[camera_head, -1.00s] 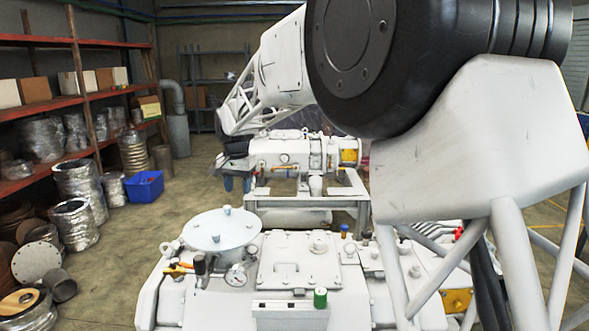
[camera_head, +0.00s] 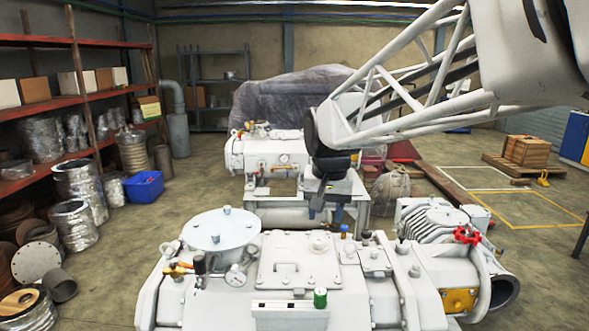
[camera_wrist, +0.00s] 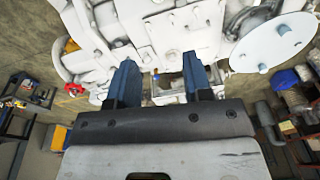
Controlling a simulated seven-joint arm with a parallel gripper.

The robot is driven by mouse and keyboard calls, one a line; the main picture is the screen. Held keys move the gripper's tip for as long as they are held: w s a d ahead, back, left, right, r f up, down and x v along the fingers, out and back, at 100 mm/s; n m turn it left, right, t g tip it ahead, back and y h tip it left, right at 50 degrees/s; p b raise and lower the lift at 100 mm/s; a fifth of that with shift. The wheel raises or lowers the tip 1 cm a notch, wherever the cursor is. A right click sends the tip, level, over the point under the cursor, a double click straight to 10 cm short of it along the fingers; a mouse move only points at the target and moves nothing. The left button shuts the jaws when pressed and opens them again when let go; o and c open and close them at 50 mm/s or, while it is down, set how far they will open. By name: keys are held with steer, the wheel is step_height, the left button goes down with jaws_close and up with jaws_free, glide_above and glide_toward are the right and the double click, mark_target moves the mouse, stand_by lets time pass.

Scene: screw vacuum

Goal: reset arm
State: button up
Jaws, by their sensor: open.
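My gripper (camera_head: 327,207) hangs beyond the near white vacuum pump machine (camera_head: 232,300), in front of the second white machine (camera_head: 252,156). In the wrist view its two blue fingers (camera_wrist: 159,62) stand apart with nothing between them. The near machine fills the top of that view (camera_wrist: 178,35), apart from the fingers. It has a round lid (camera_head: 220,230), a gauge (camera_head: 235,276), a green knob (camera_head: 320,297) and a red valve handle (camera_head: 467,235). My arm comes in from the upper right of the head view.
An orange shelf rack (camera_head: 75,95) with boxes and wrapped parts lines the left wall. A blue crate (camera_head: 144,187) stands on the floor. A covered bulk (camera_head: 275,105) is behind the second machine. Pallets with a crate (camera_head: 527,150) lie at the right.

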steer(key=s+d+f, duration=0.3)
steer(key=s+d, duration=0.1)
steer(key=s, duration=0.4)
steer(key=s+d+f, duration=0.3)
steer(key=s+d, duration=0.1)
steer(key=s, duration=0.5)
steer(key=s+d+f+n+t, duration=0.1)
steer(key=s+d+f, duration=0.2)
steer(key=s, duration=0.6)
steer(key=shift+d, duration=0.45)
